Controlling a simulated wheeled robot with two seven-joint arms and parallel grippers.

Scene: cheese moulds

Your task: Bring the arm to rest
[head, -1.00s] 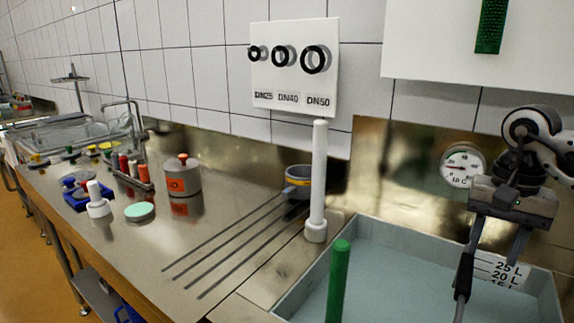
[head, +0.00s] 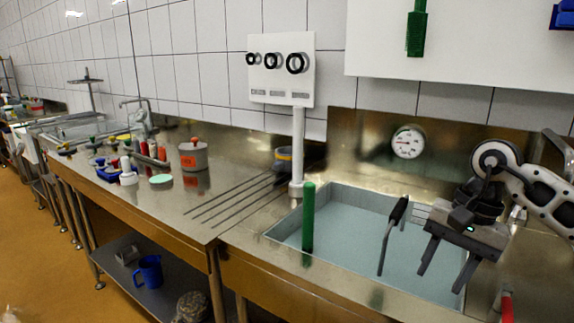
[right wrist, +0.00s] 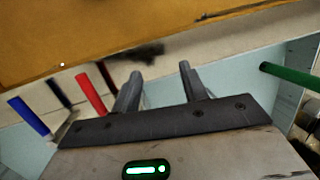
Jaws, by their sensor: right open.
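My right gripper (head: 445,276) is open with nothing between its fingers, in the right part of the head view. It hangs with its fingers downward over the right end of the basin (head: 285,233). In the right wrist view its two fingers (right wrist: 160,80) are spread apart. A black-handled tool (head: 397,211) leans in the basin, left of the gripper and apart from it in the head view. My left gripper is not in view.
A green handle (head: 308,217) stands upright at the basin's front left. A red handle (head: 507,307) shows at the lower right. In the right wrist view, blue (right wrist: 28,115), red (right wrist: 91,95) and green (right wrist: 292,79) handles surround the gripper.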

